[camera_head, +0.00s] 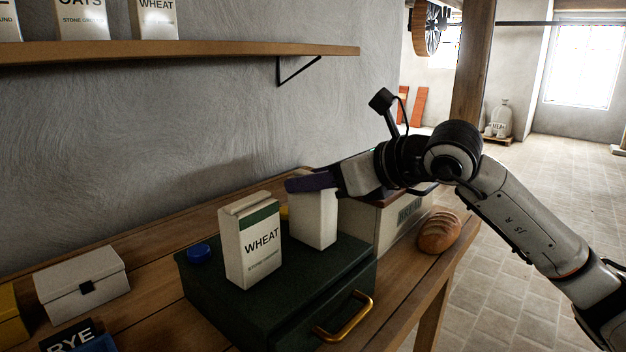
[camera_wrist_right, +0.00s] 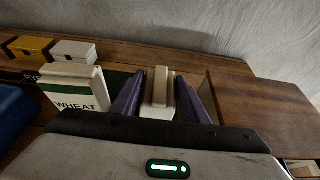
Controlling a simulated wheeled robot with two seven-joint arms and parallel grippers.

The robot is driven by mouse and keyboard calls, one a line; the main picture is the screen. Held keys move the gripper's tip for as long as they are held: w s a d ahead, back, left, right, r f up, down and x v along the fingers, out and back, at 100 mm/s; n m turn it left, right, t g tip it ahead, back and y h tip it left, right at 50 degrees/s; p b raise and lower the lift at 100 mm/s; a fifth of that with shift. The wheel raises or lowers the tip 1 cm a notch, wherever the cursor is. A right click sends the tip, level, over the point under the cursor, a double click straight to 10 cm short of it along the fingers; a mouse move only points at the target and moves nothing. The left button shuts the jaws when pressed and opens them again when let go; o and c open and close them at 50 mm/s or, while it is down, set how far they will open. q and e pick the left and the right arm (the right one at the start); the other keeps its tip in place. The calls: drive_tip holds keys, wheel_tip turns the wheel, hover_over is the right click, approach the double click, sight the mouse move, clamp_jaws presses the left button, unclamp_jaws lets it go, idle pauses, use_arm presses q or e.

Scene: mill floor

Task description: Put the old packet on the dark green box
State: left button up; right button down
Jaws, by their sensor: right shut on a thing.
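My right gripper (camera_head: 311,182) reaches in from the right with its purple fingers shut on the top of a plain cream packet (camera_head: 314,222). No print shows on the packet's visible side, so I cannot confirm that it is the old one. It is upright over the right part of the dark green box (camera_head: 222,297); I cannot tell whether its base touches the lid. In the right wrist view the packet (camera_wrist_right: 158,96) is between the two fingers. A wheat packet (camera_head: 250,243) with a green band stands on the same box, to the left. My left gripper is out of view.
A blue cap (camera_head: 199,253) lies at the box's back left. A brass handle (camera_head: 345,318) juts from its front. A white chest (camera_head: 82,284) is at left. A labelled crate (camera_head: 391,226) and a loaf (camera_head: 439,232) are at right. A shelf (camera_head: 230,50) hangs above.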

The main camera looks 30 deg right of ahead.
drive_tip(key=c, duration=1)
unclamp_jaws()
drive_tip(key=shift+c, duration=0.2)
drive_tip(key=b+v, duration=0.4)
drive_tip(key=v, duration=0.8)
